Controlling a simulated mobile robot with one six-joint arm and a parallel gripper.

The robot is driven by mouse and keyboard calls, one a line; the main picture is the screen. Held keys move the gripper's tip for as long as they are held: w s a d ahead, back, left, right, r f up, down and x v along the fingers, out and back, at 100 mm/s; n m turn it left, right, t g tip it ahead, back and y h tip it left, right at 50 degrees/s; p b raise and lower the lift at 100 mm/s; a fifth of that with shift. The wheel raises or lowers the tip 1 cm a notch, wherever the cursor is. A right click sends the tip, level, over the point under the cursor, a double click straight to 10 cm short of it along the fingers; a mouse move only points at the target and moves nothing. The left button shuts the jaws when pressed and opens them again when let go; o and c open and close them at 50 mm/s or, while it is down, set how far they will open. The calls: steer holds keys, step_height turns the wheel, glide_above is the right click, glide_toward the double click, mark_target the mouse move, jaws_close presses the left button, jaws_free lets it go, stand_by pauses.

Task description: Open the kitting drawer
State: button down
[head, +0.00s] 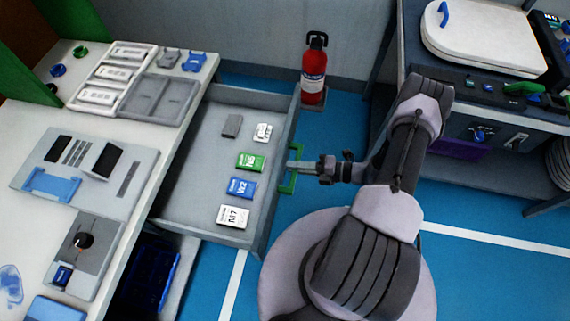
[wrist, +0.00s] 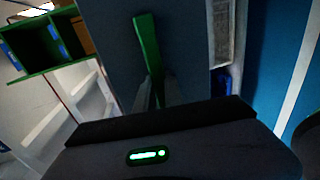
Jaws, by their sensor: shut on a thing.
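The kitting drawer (head: 203,200) is pulled out from under the left bench in the head view. Inside it lie a green N5 block (head: 250,161), a blue W2 block (head: 241,187), a white M7 block (head: 234,215), a grey block and another white block. A green handle (head: 289,181) is on the drawer's front; it also shows in the wrist view (wrist: 147,50). My gripper (head: 297,166) is shut on the green handle from the right side.
The bench top (head: 140,193) holds trays, blue parts and grey fixtures. A red fire extinguisher (head: 314,75) stands beyond the drawer. Blue floor (head: 490,285) is clear at lower right.

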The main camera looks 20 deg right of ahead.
steer(key=shift+s+d, duration=0.2)
steer(key=shift+d, duration=0.05)
steer(key=c, duration=1.5)
jaws_free()
steer(key=shift+o, duration=0.2)
steer(key=p+v, duration=0.2)
steer(key=v, duration=1.5)
steer(key=shift+d+p, duration=0.25)
steer(key=shift+p, duration=0.1)
